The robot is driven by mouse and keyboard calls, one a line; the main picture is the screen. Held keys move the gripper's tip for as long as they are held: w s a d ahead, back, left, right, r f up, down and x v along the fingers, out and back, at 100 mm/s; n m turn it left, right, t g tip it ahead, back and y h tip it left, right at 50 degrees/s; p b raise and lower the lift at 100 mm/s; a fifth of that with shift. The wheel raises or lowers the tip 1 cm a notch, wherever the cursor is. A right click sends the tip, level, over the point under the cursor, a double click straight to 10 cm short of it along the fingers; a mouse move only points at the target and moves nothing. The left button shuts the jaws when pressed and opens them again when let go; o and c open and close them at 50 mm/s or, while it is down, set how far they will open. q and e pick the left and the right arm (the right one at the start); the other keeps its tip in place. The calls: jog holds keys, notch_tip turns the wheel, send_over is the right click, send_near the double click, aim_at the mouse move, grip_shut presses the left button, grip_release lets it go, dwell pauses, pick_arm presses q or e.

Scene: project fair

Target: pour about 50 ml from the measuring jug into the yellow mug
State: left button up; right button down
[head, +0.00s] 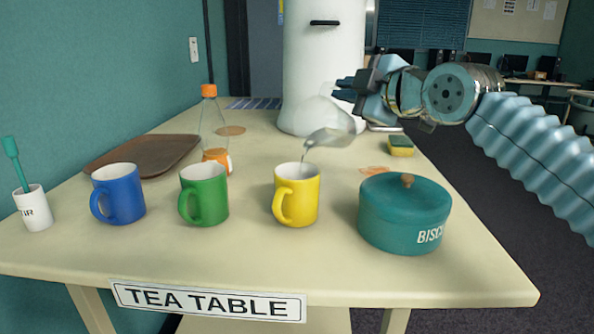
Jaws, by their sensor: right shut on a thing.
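The yellow mug (297,203) stands upright on the table, right of the green mug (204,195). The clear measuring jug (330,127) is tilted to the left above and behind the yellow mug. A thin stream (305,155) runs from the jug's spout down to the mug's mouth. How full the mug is cannot be seen. My right gripper (350,90) is shut on the jug, with its arm coming in from the right. The jug's markings are not readable. My left gripper is not in view.
A blue mug (118,194), a white cup with a spoon (33,210), a brown tray (150,154) and an orange-capped bottle (209,120) stand left. A teal biscuit tin (400,220) is close right of the yellow mug. A white urn (318,65) and a sponge (401,147) are behind.

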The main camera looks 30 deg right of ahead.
jog(key=d+f+m, duration=0.1)
jog(key=w+d+f+m+g+y, duration=0.1)
jog(key=f+m, duration=0.1)
jog(key=d+f+m, duration=0.1)
jog(key=f, duration=0.1)
jog(key=shift+w+g+y, duration=0.25)
jog(key=shift+g+y, duration=0.05)
jog(key=shift+g, duration=0.1)
jog(key=shift+w+d+f+m, duration=0.1)
jog(key=shift+d+f+m, duration=0.1)
jog(key=shift+d+m, duration=0.15)
dwell(1.0)
jog(key=d+f, duration=0.1)
jog(key=w+d+f+m+b, duration=0.1)
jog(key=f, duration=0.1)
jog(key=d+f+m+g+y, duration=0.1)
jog(key=f, duration=0.1)
jog(key=shift+w+f, duration=0.1)
jog(key=shift+w, duration=0.15)
jog(key=shift+w+d+f+m+g+y+p, duration=0.2)
jog(key=shift+w+d+f+m+y, duration=0.1)
jog(key=shift+d+f+m, duration=0.2)
jog(key=shift+w+d+f+m+g+y+p, duration=0.2)
jog(key=shift+d+f+m+y, duration=0.15)
jog(key=shift+m, duration=0.2)
jog(key=shift+d+f+m, duration=0.3)
jog(key=shift+f+m, duration=0.1)
jog(key=shift+f, duration=0.05)
dwell(1.1)
